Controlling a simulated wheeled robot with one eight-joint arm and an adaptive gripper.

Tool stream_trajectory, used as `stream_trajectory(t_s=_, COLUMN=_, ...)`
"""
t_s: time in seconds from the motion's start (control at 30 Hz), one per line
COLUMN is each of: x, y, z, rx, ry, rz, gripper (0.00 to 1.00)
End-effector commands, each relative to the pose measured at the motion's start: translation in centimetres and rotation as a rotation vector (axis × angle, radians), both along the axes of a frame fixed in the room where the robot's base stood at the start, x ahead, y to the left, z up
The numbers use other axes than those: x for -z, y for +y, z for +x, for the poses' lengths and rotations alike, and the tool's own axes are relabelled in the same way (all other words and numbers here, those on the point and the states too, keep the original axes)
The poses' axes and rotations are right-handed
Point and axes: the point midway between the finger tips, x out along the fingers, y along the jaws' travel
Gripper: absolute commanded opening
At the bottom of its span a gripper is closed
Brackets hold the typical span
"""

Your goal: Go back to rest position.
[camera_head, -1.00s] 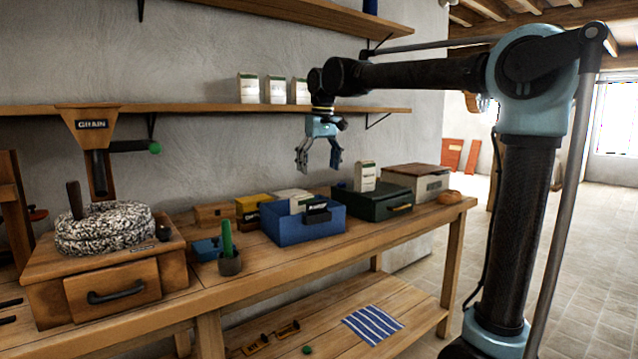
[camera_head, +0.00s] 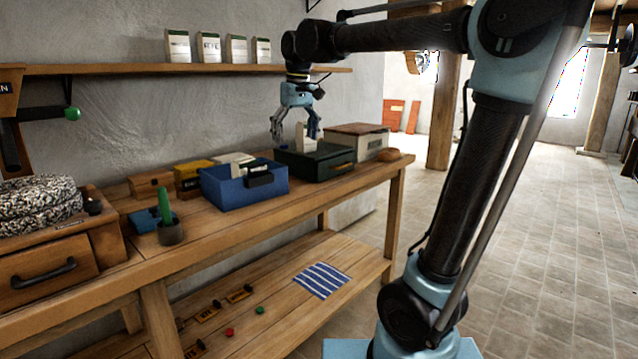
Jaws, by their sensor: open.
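A shelf (camera_head: 120,69) holds several packets. A striped cloth (camera_head: 322,280) lies on the lower shelf. Floor at right is clear.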

Motion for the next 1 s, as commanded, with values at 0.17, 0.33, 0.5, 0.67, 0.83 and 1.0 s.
stream_trajectory(t_s=0.17, x=3.8, y=-7.1, z=-2.1, rx=0.1, ry=-0.009, rz=0.004, gripper=0.86)
stream_trajectory(t_s=0.33, x=7.8, y=-12.7, z=-4.8, rx=0.19, ry=-0.018, rz=0.008, gripper=0.86)
stream_trajectory(t_s=0.5, x=12.3, y=-17.6, z=-8.1, rx=0.28, ry=-0.027, rz=0.011, gripper=0.86)
stream_trajectory(t_s=0.67, x=17.0, y=-21.5, z=-11.5, rx=0.365, ry=-0.036, rz=0.013, gripper=0.86)
stream_trajectory(t_s=0.83, x=22.5, y=-24.9, z=-15.4, rx=0.453, ry=-0.046, rz=0.013, gripper=0.86)
stream_trajectory(t_s=1.0, x=27.6, y=-27.1, z=-18.9, rx=0.531, ry=-0.054, rz=0.013, gripper=0.86)
